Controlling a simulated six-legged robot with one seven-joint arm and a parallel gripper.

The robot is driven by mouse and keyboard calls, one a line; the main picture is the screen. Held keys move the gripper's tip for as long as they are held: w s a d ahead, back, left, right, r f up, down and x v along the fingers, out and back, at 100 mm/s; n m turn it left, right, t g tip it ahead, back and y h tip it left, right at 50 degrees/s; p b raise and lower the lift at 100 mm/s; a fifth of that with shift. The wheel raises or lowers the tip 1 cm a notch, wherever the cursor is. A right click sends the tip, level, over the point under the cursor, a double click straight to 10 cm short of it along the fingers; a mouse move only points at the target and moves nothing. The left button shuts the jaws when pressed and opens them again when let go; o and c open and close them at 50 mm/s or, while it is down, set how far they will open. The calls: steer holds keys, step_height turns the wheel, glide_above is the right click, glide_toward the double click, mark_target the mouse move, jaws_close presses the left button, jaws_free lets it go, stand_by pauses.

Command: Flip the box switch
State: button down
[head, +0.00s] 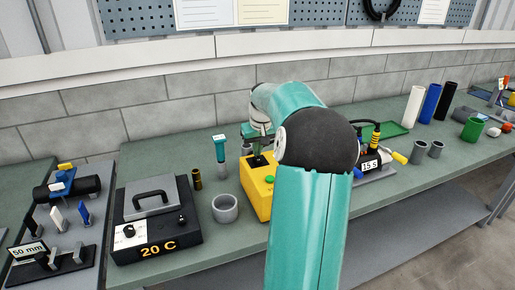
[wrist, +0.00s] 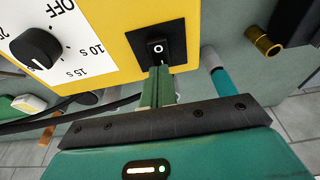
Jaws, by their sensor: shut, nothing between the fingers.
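The yellow box (head: 258,190) stands on the green bench, left of my teal arm in the head view. In the wrist view the yellow box (wrist: 120,20) fills the upper left. Its black rocker switch (wrist: 157,47), marked with a white "O", sits in a black square plate. My gripper (wrist: 160,75) is shut and empty, with its fingertips right at the lower edge of the switch. I cannot tell whether they touch it.
A dial (wrist: 35,48) with time marks is on the box's white panel. A grey cup (head: 225,208) and a brass tube (head: 196,179) stand left of the box. A black "20 C" unit (head: 155,235) is further left.

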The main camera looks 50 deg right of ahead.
steer(key=shift+w+f, duration=0.1)
steer(key=shift+f, duration=0.05)
steer(key=shift+s, duration=0.25)
steer(key=shift+s+a+r, duration=0.2)
steer(key=shift+s+a, duration=0.2)
steer(key=shift+s, duration=0.1)
